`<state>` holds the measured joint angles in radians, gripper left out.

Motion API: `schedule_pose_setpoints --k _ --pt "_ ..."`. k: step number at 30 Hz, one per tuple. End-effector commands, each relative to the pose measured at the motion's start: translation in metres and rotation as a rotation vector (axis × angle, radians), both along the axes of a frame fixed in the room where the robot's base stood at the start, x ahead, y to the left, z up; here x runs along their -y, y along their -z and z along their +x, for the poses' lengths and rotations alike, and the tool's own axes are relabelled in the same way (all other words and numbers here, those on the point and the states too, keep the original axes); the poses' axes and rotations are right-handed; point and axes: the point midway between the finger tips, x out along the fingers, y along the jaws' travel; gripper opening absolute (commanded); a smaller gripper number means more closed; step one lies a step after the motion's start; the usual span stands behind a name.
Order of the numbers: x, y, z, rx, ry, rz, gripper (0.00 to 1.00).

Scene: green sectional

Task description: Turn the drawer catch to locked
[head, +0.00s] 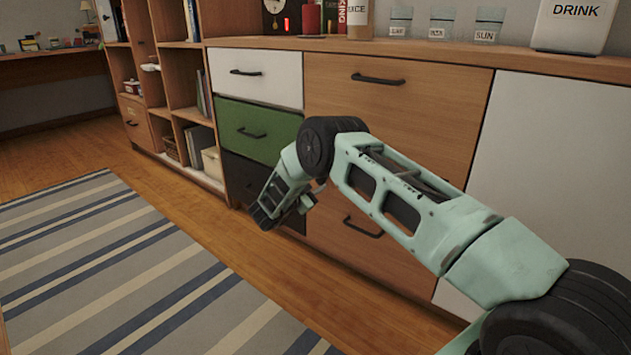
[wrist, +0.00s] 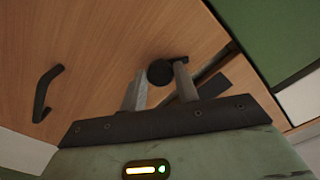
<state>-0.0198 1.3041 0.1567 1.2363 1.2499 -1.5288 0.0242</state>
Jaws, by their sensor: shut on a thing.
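The drawer catch (wrist: 161,73) is a small dark round knob with a short dark arm reaching to the right in the wrist view. It sits on a wooden front near a seam. My gripper (wrist: 160,80) has its two grey fingers on either side of the catch and is shut on it. Part of the catch is hidden by the right finger. I cannot tell whether the catch is at locked. In the head view my arm reaches down to the low drawers, and its links hide the catch.
A dark handle (wrist: 45,92) sticks out on the wooden front in the wrist view. The green drawer (head: 255,131) and white drawer (head: 255,76) stand above the dark lower drawer (head: 243,178). The floor by the striped rug (head: 110,265) is clear.

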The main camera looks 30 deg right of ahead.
Motion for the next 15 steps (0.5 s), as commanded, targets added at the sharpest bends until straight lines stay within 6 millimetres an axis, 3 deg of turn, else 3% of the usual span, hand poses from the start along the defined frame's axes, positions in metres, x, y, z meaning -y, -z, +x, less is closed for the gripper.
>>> schedule_pose_setpoints --k 15 --pt "0.0001 -0.0008 0.0001 0.459 0.002 0.168 0.08"
